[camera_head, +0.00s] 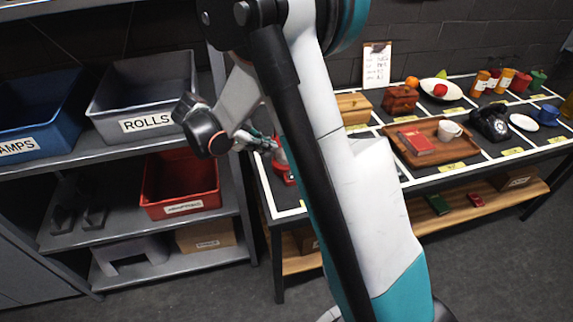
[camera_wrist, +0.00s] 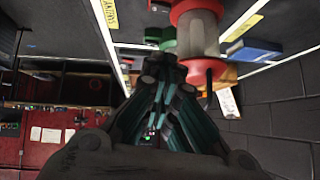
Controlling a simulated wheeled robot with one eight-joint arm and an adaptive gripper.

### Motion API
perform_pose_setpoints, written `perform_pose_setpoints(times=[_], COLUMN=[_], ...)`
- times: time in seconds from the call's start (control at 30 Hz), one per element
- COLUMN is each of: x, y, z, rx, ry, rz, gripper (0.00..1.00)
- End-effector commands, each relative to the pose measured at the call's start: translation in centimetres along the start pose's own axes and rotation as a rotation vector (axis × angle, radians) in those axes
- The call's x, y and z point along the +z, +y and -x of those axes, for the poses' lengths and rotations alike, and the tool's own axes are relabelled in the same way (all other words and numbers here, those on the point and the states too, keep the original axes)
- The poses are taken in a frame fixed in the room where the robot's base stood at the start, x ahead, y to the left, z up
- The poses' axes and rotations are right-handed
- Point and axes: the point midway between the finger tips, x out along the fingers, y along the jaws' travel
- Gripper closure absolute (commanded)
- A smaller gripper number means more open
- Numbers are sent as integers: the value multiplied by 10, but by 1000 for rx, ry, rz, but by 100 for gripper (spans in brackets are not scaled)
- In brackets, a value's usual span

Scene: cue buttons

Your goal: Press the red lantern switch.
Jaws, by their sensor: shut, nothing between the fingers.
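A red lantern (camera_wrist: 197,30) with a pale clear middle is close ahead of my gripper in the wrist view, which looks turned over. A red piece of it (camera_head: 282,172) shows in the head view on the table's left end, partly hidden by my arm. My gripper (camera_wrist: 165,72) is shut and empty, its dark green fingers together. Its tips are very near the lantern; I cannot tell whether they touch it. In the head view my gripper (camera_head: 268,145) is just above and beside the red piece. I cannot make out a separate switch.
The display table (camera_head: 262,190) has white-edged cells. It holds a wooden tray (camera_head: 452,152) with a red book and cup, a black telephone (camera_head: 490,122), and a wooden box (camera_head: 400,99). A shelf with a red bin (camera_head: 180,185) and a grey bin (camera_head: 145,95) stands left, near my wrist.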

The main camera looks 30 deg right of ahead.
Motion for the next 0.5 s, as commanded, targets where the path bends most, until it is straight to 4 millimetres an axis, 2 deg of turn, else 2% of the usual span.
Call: perform_pose_setpoints(times=[0.17,0.5], x=[1,2], y=[0,0], z=[-12,-75], rx=[1,2], ry=[0,0], rz=[-1,-1], gripper=[100,100])
